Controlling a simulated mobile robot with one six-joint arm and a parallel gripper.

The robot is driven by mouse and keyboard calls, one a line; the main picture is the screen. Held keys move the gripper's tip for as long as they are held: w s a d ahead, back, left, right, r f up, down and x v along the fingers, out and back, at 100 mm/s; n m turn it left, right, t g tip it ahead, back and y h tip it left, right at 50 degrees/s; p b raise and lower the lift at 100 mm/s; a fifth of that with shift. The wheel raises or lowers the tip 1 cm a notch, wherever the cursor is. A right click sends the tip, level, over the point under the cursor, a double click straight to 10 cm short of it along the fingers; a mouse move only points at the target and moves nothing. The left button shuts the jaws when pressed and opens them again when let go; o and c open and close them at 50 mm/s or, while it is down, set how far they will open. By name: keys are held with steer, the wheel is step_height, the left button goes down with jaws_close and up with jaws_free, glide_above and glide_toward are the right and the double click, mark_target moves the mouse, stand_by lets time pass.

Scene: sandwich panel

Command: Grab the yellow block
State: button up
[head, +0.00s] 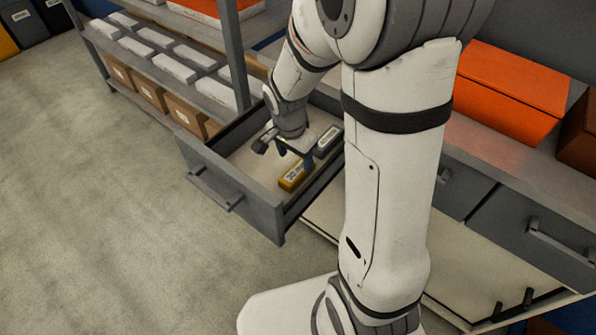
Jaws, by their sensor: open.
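The yellow block (292,177) lies inside the pulled-out grey drawer (263,219), near the drawer's front right corner. It has a pale label on it. A dark grey block (328,141) with a pale label lies behind it along the drawer's right side. My gripper (283,153) is over the drawer and points down. It is open, with one finger close to the yellow block's far end and the other out to the left. I cannot tell whether that finger touches the block. The arm hides part of the drawer's back and right side.
The drawer walls stand around the blocks, with bare drawer floor to the left. A shelf (213,92) with white and brown boxes is behind left. An orange box (508,92) sits on the counter at right, above a closed drawer (541,222). The floor at left is clear.

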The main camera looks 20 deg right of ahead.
mark_target(297, 170)
steer(key=f, duration=0.4)
steer(key=f+b, duration=0.1)
steer(key=shift+d+f, duration=0.25)
steer(key=shift+f, duration=0.15)
steer(key=c, duration=1.1)
